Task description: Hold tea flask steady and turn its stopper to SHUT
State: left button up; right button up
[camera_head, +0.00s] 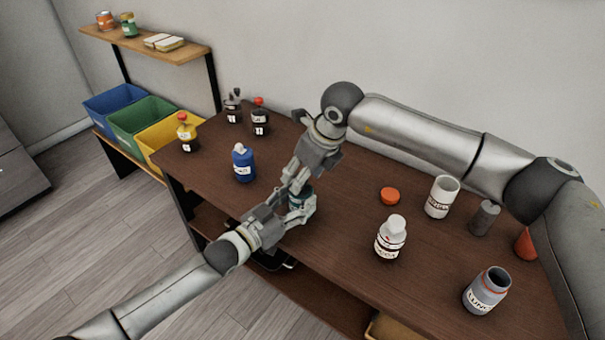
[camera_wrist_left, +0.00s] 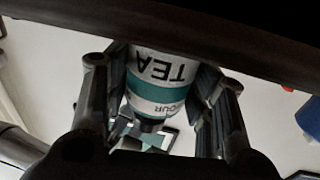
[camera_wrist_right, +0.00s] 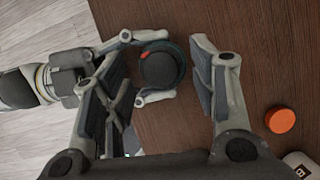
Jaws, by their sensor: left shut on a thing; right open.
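The tea flask (camera_head: 298,198) stands on the brown table near its front edge, mostly hidden by my grippers. The left wrist view shows its white body with a teal band and the word TEA (camera_wrist_left: 155,80). My left gripper (camera_head: 297,208) is shut on the flask's body from the front left. The dark round stopper (camera_wrist_right: 158,69) shows from above in the right wrist view, with a teal rim around it and a small red mark at its upper left. My right gripper (camera_wrist_right: 160,75) is open above the flask, its fingers on either side of the stopper, apart from it.
A blue flask (camera_head: 243,163) stands left of the grippers. An orange lid (camera_head: 390,196), a white mug (camera_head: 441,197), a white bottle (camera_head: 390,240), a grey cylinder (camera_head: 484,218) and an open jar (camera_head: 487,291) stand to the right. Several small bottles stand at the back left.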

jog(key=shift+w+a+f, duration=0.1)
jog(key=shift+f, duration=0.3)
jog(key=shift+c, duration=0.2)
jog(key=c, duration=1)
jog(key=shift+n, duration=0.3)
jog(key=n+g, duration=0.1)
jog(key=n, duration=0.3)
jog(key=shift+w+g+y, duration=0.15)
jog(key=shift+g+y, duration=0.25)
jog(key=n+g, duration=0.1)
jog(key=n, duration=0.4)
jog(key=shift+w+n+g, duration=0.1)
jog(key=shift+n+g, duration=0.2)
jog(key=shift+g, duration=0.1)
